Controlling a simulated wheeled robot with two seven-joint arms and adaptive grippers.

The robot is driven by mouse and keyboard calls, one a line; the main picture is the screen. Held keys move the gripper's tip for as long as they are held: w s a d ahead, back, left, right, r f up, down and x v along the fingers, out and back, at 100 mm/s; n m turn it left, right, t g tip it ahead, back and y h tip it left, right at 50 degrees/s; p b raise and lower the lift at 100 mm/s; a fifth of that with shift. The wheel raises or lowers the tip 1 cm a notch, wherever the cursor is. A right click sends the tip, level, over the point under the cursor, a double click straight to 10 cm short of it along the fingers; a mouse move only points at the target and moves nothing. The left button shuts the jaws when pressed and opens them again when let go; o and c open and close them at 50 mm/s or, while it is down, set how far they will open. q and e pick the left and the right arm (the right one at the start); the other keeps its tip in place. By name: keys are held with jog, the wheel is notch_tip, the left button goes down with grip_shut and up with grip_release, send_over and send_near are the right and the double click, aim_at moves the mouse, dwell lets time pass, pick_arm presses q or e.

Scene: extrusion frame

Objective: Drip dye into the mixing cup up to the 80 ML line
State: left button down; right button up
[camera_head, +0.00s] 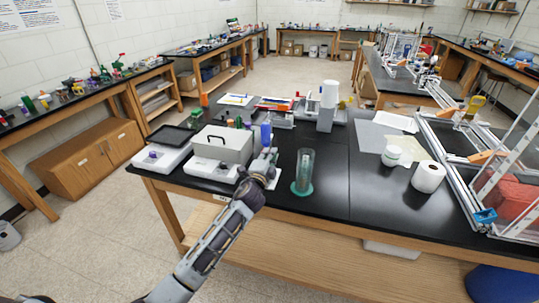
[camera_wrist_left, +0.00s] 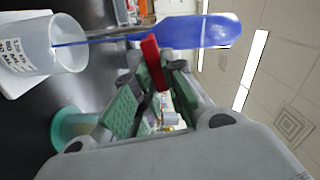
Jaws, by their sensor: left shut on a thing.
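My left gripper (camera_head: 267,158) is above the black table near its front edge. In the left wrist view its green-padded fingers (camera_wrist_left: 150,65) are shut on a blue dropper (camera_wrist_left: 205,32), just behind a red strip at the fingertips. The dropper's fat blue bulb also shows in the head view (camera_head: 266,133), standing upright. Its thin blue stem reaches into the mouth of a translucent mixing cup (camera_wrist_left: 28,48). In the head view the gripper largely hides the cup.
A clear cylinder with a green base (camera_head: 303,188) stands close right of my left gripper. A grey box (camera_head: 222,145) and white scales (camera_head: 160,160) stand to the left. A white roll (camera_head: 428,177) and a metal frame (camera_head: 450,165) are at the right. The front middle of the table is clear.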

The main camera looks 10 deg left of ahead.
dwell(0.3)
pick_arm(q)
jog(key=c, duration=1.5)
grip_release()
jog(key=shift+s+f, duration=0.1)
jog(key=shift+s, duration=0.1)
jog(key=shift+s+a, duration=0.15)
jog(key=shift+s, duration=5.65)
jog(key=shift+n, duration=0.3)
